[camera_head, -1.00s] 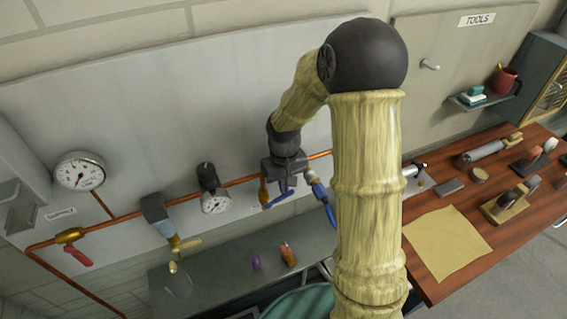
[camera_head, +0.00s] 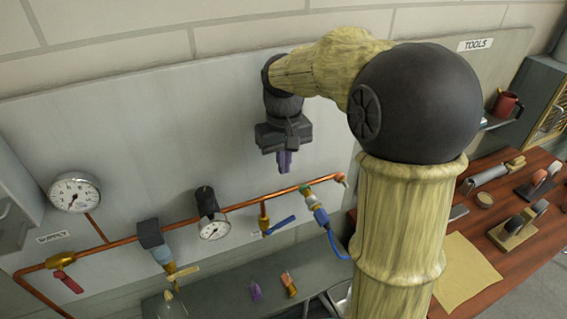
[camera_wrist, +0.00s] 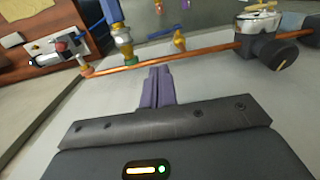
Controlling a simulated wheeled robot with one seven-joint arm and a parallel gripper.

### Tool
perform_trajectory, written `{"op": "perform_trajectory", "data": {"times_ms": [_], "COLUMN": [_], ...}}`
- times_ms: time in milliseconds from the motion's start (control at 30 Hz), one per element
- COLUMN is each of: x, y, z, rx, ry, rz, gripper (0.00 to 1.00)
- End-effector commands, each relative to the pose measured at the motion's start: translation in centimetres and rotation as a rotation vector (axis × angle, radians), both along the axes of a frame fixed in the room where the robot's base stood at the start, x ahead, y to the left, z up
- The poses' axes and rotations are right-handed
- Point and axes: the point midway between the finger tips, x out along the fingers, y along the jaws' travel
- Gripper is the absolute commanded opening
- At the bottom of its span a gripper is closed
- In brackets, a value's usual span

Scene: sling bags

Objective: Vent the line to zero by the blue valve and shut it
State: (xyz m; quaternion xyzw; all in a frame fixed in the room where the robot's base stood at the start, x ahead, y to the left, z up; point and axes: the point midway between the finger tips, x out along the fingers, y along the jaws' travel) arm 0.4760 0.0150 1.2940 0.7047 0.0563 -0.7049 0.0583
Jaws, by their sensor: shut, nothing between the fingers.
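The blue valve (camera_head: 279,225) is a small brass valve with a blue lever, under the copper line (camera_head: 230,207) on the wall panel. Its lever slants up to the right, roughly along the pipe. My gripper (camera_head: 284,168) is shut and empty, above the line and apart from the valve. Its purple fingers (camera_wrist: 158,82) also show in the wrist view. The small gauge (camera_head: 214,227) and the larger supply gauge (camera_head: 75,192) are too small to read surely.
A red-handled valve (camera_head: 66,280) is at the lower left. A blue hose (camera_head: 332,238) hangs from a fitting right of the blue valve. A grey shelf (camera_head: 225,277) below holds small purple and orange things. A wooden bench (camera_head: 500,262) stands at right.

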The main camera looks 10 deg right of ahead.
Motion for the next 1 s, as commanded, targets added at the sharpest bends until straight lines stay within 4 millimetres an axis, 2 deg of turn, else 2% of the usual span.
{"op": "perform_trajectory", "data": {"times_ms": [367,800,1000], "x": [0.0,-0.3,-0.7], "y": [0.1,2.8,4.0], "z": [0.0,-4.0,-4.7], "rx": [-0.002,-0.178,-0.271], "ry": [0.001,-0.015,-0.042], "rz": [0.001,0.022,0.009], "gripper": [0.0,0.0,0.0]}}
